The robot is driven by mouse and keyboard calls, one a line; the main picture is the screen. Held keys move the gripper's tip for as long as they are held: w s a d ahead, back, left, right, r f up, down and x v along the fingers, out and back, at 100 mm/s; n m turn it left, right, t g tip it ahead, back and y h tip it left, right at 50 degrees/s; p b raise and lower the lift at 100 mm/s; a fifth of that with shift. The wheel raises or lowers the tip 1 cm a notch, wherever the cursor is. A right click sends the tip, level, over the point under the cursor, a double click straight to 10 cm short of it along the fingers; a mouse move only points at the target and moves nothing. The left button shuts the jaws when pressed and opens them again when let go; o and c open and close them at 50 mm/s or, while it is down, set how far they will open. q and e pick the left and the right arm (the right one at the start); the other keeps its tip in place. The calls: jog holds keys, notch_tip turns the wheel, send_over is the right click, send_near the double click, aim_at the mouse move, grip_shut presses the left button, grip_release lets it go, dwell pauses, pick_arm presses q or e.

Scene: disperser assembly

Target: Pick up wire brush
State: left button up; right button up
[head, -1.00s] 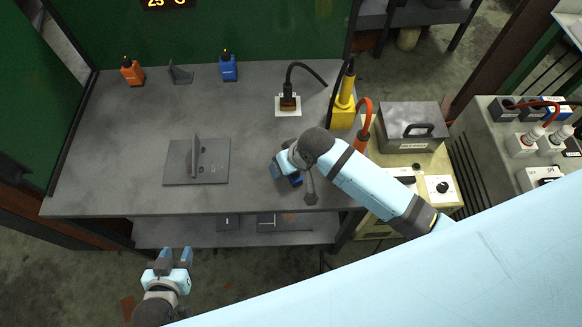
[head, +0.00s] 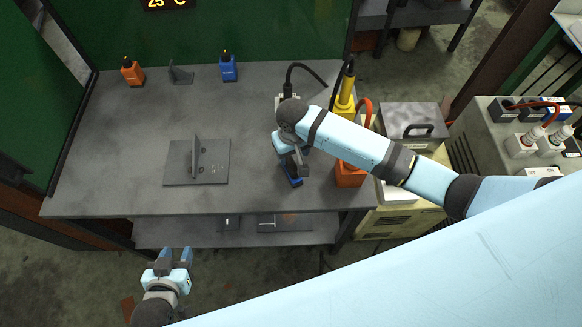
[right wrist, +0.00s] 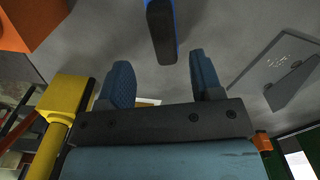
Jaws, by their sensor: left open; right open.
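A small blue and black object (head: 293,181), which looks like the wire brush, lies on the grey workbench just below my right gripper in the head view. It shows in the right wrist view (right wrist: 161,30) at the top, beyond the fingers and in line with the gap between them. My right gripper (right wrist: 162,75) is open with nothing between its fingers; in the head view its fingertips are mostly hidden by the wrist. I cannot tell its height above the bench. My left gripper (head: 174,254) is open and empty, in front of the bench at the lower left.
A grey plate with an upright piece (head: 197,162) lies left of my right gripper. An orange holder (head: 350,176) and yellow holder (head: 344,106) stand to the right. The bench's left front is clear.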

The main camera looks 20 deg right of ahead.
aim_at(291, 163)
jog(key=f, duration=0.5)
jog(key=shift+a+f+p, duration=0.25)
jog(key=shift+f+p, duration=0.05)
jog(key=shift+p, duration=0.05)
jog(key=shift+s, duration=0.1)
jog(key=shift+c, duration=0.4)
grip_shut()
